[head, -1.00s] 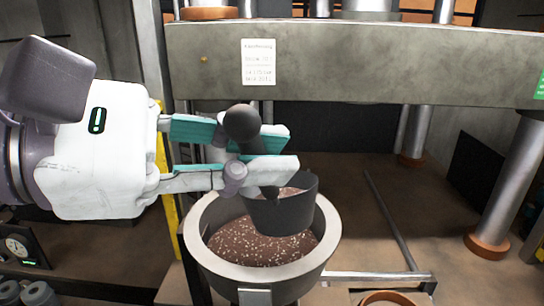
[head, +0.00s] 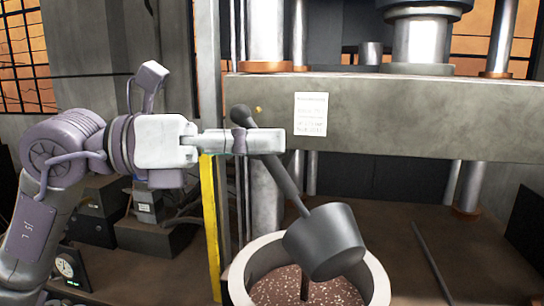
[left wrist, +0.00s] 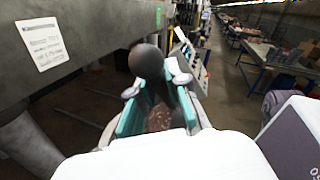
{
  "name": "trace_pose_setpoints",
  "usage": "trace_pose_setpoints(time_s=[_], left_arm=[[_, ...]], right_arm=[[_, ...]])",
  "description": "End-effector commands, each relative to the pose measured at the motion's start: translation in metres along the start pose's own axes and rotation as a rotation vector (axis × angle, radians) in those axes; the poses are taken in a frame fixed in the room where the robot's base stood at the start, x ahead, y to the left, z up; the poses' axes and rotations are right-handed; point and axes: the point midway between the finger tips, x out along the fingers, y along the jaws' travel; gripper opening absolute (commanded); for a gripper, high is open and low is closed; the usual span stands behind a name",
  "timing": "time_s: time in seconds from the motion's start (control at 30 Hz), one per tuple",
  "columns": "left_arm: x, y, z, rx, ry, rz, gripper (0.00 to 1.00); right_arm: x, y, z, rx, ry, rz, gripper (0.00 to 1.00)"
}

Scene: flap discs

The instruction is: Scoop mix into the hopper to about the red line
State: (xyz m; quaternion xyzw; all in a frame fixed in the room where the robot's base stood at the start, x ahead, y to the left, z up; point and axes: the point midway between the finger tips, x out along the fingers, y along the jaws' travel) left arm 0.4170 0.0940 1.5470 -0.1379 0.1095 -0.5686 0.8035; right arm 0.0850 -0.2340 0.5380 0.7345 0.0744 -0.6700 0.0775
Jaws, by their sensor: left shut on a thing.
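My left gripper (head: 262,141) is shut on the handle of a dark grey scoop (head: 322,240). The handle slants up to the left and ends in a round knob, which also shows between the teal finger pads in the left wrist view (left wrist: 147,62). The scoop's cup is tilted over the round hopper (head: 240,284) with a pale rim. A thin brown streak runs below the cup to the speckled brown mix (head: 338,293) inside. The cup's inside is hidden, and I see no red line. My right gripper is not in view.
A heavy grey press beam (head: 400,125) with a white notice (head: 310,114) spans behind the scoop. A yellow strip (head: 210,225) stands left of the hopper. A dial gauge (head: 66,268) is at lower left. The brown surface right of the hopper holds a thin rod (head: 433,262).

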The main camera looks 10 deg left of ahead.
Motion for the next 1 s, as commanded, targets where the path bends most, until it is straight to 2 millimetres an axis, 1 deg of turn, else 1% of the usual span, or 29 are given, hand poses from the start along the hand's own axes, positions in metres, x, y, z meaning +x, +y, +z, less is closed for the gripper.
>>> trace_pose_setpoints(time_s=[0.03,0.33,0.4,0.6,0.8,1.0], left_arm=[[-0.002,0.008,0.001,-0.042,-0.015,-0.003,0.0],[-0.012,0.044,0.011,-0.284,-0.074,-0.031,0.0],[-0.014,0.053,0.008,-0.339,-0.087,-0.037,0.0],[-0.019,0.074,0.005,-0.48,-0.121,-0.052,0.0],[-0.022,0.086,0.004,-0.561,-0.141,-0.062,0.0],[-0.023,0.089,0.004,-0.583,-0.146,-0.065,0.0]], right_arm=[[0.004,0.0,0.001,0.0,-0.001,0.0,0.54],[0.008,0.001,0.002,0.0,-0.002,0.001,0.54],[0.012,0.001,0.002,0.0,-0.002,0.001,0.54],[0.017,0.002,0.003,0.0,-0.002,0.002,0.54],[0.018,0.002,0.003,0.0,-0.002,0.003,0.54],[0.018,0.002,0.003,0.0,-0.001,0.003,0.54]])
